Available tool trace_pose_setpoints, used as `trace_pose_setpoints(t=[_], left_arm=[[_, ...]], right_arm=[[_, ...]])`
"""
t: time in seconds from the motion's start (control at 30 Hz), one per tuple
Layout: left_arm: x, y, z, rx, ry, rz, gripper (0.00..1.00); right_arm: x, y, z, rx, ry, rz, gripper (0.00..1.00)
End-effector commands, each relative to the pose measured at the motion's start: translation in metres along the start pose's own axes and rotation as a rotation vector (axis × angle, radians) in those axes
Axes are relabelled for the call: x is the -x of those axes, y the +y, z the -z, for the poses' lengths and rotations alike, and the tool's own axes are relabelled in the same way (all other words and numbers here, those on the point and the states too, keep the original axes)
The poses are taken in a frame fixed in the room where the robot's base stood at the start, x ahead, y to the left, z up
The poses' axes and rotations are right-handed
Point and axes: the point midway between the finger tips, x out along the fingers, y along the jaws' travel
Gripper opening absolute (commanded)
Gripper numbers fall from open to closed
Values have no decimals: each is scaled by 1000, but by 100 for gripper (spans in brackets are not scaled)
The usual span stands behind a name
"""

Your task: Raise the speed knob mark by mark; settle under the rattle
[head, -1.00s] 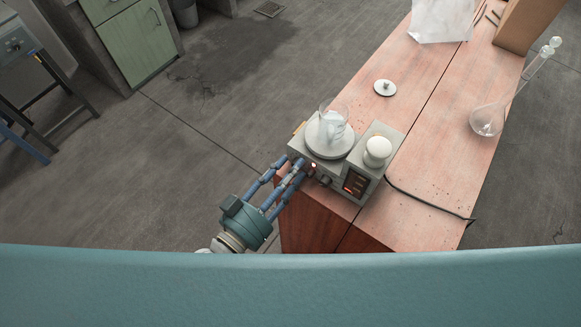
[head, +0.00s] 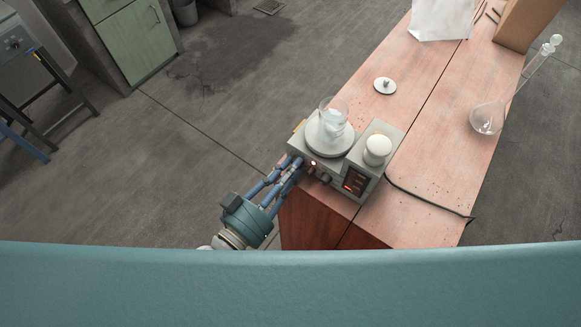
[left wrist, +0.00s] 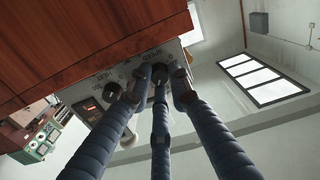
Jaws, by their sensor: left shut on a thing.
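A grey hotplate stirrer (head: 339,171) stands at the near left end of the bench, with a round plate on top. A glass beaker (head: 333,112) with pale contents stands on the plate. In the left wrist view the stirrer's front (left wrist: 92,112) carries upside-down HEAT and SPEED lettering and a lit red display. My left gripper (head: 294,164) reaches the front's left part in the head view. Its fingers (left wrist: 160,78) are closed around the dark speed knob (left wrist: 173,69), which they partly hide. The heat knob (left wrist: 112,92) is beside them, free. My right gripper is out of view.
A white-capped bottle or dome (head: 378,149) is at the stirrer's right. A small lid (head: 385,86) lies behind. A long-necked flask (head: 487,119) lies at the bench's right, and a black cable (head: 425,202) runs along the top. The bench (head: 425,150) is clear between these.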

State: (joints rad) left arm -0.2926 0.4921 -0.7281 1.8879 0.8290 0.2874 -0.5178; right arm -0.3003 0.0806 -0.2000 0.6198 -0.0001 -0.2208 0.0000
Motion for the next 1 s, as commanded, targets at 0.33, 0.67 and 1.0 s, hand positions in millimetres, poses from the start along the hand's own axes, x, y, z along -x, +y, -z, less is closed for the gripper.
trace_pose_setpoints(t=[0.33,0.67,1.0], left_arm=[[-1,-2,5,251,12,1,0],[-2,-3,5,565,15,0,0],[-2,-4,5,888,17,-2,0]], right_arm=[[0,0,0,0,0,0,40],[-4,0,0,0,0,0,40],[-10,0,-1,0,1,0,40]])
